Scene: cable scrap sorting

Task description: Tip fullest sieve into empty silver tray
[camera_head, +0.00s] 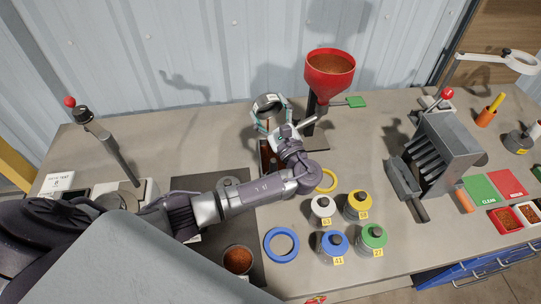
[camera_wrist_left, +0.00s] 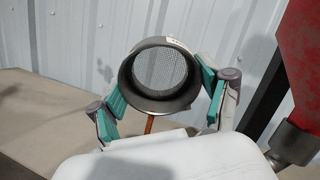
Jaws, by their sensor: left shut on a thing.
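My left gripper (camera_head: 272,122) is shut on a round grey sieve (camera_head: 268,101) and holds it raised above the bench, left of the red funnel. In the left wrist view the sieve (camera_wrist_left: 160,75) sits between the teal finger pads, tilted, with its mesh showing bare. A narrow orange-brown streak (camera_wrist_left: 149,124) shows under its rim. In the head view a reddish-brown patch (camera_head: 268,158) lies below the gripper, partly hidden by the arm; I cannot tell whether it is in the silver tray. My right gripper is out of view.
A red funnel (camera_head: 330,72) of brown granules stands close right of the gripper. A cup of granules (camera_head: 238,260) stands on the dark mat (camera_head: 195,183). Several lidded jars (camera_head: 358,206), a blue ring (camera_head: 281,245) and a grey slotted unit (camera_head: 447,147) stand to the right.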

